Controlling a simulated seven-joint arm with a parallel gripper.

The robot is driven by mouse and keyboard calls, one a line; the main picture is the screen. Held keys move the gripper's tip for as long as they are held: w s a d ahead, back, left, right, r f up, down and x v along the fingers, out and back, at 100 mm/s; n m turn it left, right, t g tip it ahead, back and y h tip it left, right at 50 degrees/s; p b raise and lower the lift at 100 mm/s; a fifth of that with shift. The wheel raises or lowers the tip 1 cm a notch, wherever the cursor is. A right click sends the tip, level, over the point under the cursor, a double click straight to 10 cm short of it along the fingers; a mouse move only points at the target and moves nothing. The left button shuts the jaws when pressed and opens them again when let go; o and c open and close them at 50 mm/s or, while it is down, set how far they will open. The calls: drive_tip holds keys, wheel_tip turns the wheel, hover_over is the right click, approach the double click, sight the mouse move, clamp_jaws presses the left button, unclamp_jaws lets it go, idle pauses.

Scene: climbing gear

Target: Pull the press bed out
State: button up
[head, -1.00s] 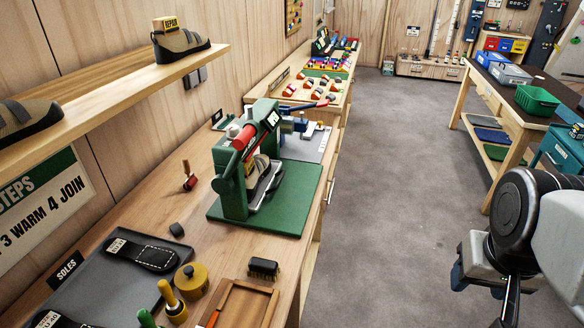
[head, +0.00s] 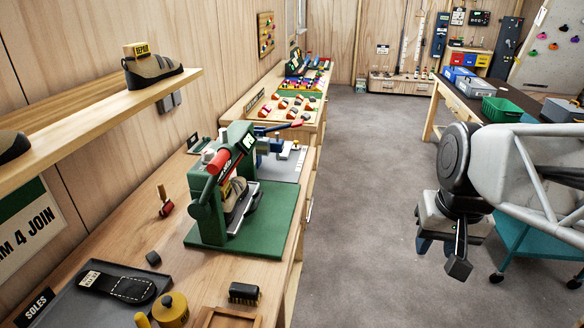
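A green press (head: 228,180) with a red-gripped handle (head: 219,161) stands on a green base plate (head: 275,222) on the left workbench. A shoe (head: 236,194) sits inside the press. A thin silver-edged bed (head: 243,210) shows beneath and beside the shoe, within the press frame; how far it sits in is hard to tell. My gripper (head: 442,256) hangs over the floor at the right, well apart from the press and pointing down. Its fingers are small and partly hidden, so whether it is open is unclear. Nothing is seen held.
The workbench (head: 110,245) also bears a brush (head: 244,293), a roller (head: 165,202), a yellow pot (head: 170,308) and a sole on a dark tray (head: 68,292). A shelf with shoes (head: 105,110) juts out above. The grey floor (head: 360,200) between bench and arm is clear.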

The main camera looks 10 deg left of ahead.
sight(257, 201)
drive_tip(key=w+a+f+g, duration=0.1)
drive_tip(key=w+a, duration=0.4)
drive_tip(key=w, duration=0.4)
drive_tip(key=w+a+g+y, duration=0.1)
drive_tip(key=w+a, duration=0.4)
drive_tip(key=w, duration=0.4)
drive_tip(key=w+a+f+g, duration=0.1)
drive_tip(key=w+a, duration=0.4)
drive_tip(key=w, duration=0.4)
drive_tip(key=w+a+f+g, duration=0.1)
drive_tip(key=w+a+f, duration=0.4)
drive_tip(key=a, duration=0.1)
drive_tip(key=w+a+f+g, duration=0.1)
drive_tip(key=w+a+f, duration=0.4)
drive_tip(key=w+a, duration=0.1)
drive_tip(key=w+a+f+g, duration=0.1)
drive_tip(key=w+a+f, duration=0.4)
drive_tip(key=a, duration=0.3)
drive_tip(key=shift+w+n+y, duration=0.3)
drive_tip(key=shift+w+y, duration=0.1)
drive_tip(key=shift+w, duration=0.35)
drive_tip(key=shift+w+a+f, duration=0.1)
drive_tip(key=shift+a+f, duration=0.05)
drive_tip(key=shift+f, duration=0.1)
